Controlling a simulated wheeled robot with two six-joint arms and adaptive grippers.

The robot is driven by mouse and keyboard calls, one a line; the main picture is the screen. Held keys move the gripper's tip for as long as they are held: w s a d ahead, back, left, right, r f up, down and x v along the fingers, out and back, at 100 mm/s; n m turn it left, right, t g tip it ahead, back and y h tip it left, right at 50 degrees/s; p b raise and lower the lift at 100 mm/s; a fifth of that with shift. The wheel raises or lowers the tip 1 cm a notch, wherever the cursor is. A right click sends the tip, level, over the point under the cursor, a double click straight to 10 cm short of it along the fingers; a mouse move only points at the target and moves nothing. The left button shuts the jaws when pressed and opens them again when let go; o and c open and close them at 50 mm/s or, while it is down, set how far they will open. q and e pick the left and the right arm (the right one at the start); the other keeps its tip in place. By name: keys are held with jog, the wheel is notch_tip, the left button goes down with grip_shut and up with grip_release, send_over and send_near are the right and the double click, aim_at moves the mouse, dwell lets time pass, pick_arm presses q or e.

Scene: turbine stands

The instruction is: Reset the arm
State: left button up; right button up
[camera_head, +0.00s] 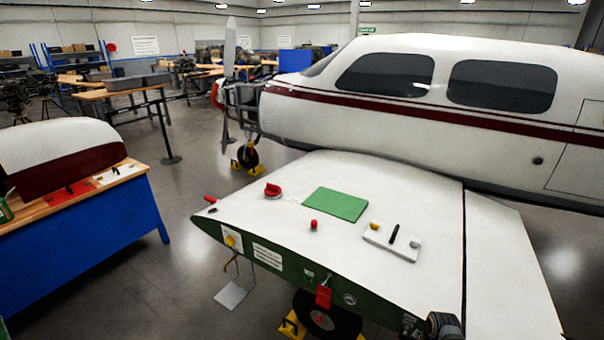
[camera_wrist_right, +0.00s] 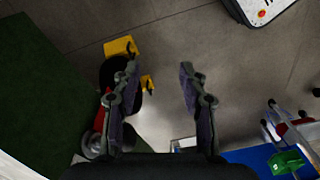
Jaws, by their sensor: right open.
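My right gripper (camera_wrist_right: 157,85) shows in the right wrist view with its two dark fingers spread apart. Nothing is between them; grey floor shows in the gap. A dark rounded part, probably of my right arm, shows at the lower right of the head view by the wing's front edge. The white wing (camera_head: 400,190) with a green front edge fills the middle of the head view. In the right wrist view the wing's green face (camera_wrist_right: 35,90) is at the left, beside the gripper. My left gripper is not in view.
On the wing lie a green mat (camera_head: 336,204), a red cap (camera_head: 272,190), a small red knob (camera_head: 314,224) and a white tray (camera_head: 378,240) with small parts. A blue workbench (camera_head: 85,225) stands left. A wheel (camera_head: 325,318) with yellow chocks is below the wing.

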jog(key=s+f+m+h+b, duration=0.1)
jog(key=s+f+m+b, duration=0.15)
jog(key=s+f, duration=0.8)
jog(key=s+f+m+b, duration=0.25)
jog(key=s+f, duration=0.45)
jog(key=f, duration=0.7)
pick_arm(q)
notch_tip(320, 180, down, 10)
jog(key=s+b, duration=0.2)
jog(key=b, duration=0.2)
pick_arm(e)
jog(key=s+a+f+m, duration=0.1)
jog(key=s+f, duration=0.2)
jog(key=s, duration=0.3)
jog(key=s+a+f, duration=0.2)
jog(key=s+f, duration=0.1)
jog(key=s, duration=0.4)
jog(key=s+a+f+m+t, duration=0.1)
jog(key=s+a+f, duration=0.1)
jog(key=s+f, duration=0.2)
jog(key=shift+s+m+h, duration=0.3)
jog(key=shift+s, duration=0.95)
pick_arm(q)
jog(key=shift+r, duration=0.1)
